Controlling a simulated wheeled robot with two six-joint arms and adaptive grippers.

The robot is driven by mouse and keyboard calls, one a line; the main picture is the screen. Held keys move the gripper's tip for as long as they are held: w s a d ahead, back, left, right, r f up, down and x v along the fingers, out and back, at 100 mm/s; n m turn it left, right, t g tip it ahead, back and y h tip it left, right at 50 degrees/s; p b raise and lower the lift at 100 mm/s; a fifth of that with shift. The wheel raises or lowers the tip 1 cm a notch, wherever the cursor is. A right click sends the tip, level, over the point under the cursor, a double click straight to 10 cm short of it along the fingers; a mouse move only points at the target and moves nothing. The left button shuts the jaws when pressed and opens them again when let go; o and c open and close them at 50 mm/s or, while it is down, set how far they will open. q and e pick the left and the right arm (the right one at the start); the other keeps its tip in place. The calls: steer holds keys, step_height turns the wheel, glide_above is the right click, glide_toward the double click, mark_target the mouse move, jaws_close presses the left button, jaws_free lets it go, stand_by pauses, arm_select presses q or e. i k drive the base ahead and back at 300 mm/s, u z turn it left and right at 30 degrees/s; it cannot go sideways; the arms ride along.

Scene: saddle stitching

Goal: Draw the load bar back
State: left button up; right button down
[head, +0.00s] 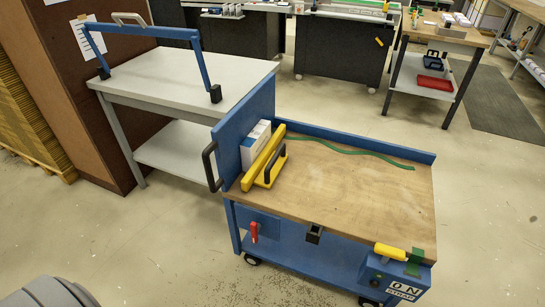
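A yellow bar (264,157) with a black handle (274,163) sits on the wooden top of the blue cart, at its left end. It stands beside white boxes (255,143) and in front of the cart's blue end wall. It looks like the load bar, though no label shows. A blue frame bar (145,30) with a pale handle on top stands on the grey table behind. Neither of my grippers is in view, and nothing is seen touching the yellow bar.
The blue cart's wooden top (350,190) is mostly clear, with a green strap (345,151) along the back. A yellow handle (390,251) and a labelled box (405,291) are at the front right corner. The grey table (170,78) stands behind left. Floor around the cart is open.

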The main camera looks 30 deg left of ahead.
mark_target(266, 168)
steer(key=z, duration=0.55)
steer(key=k, duration=1.3)
steer(key=u, duration=0.05)
steer(key=i, duration=0.5)
steer(key=u, duration=1)
steer(key=i, duration=0.8)
steer(key=z, duration=0.55)
steer(key=i, duration=0.55)
steer(key=z, duration=0.45)
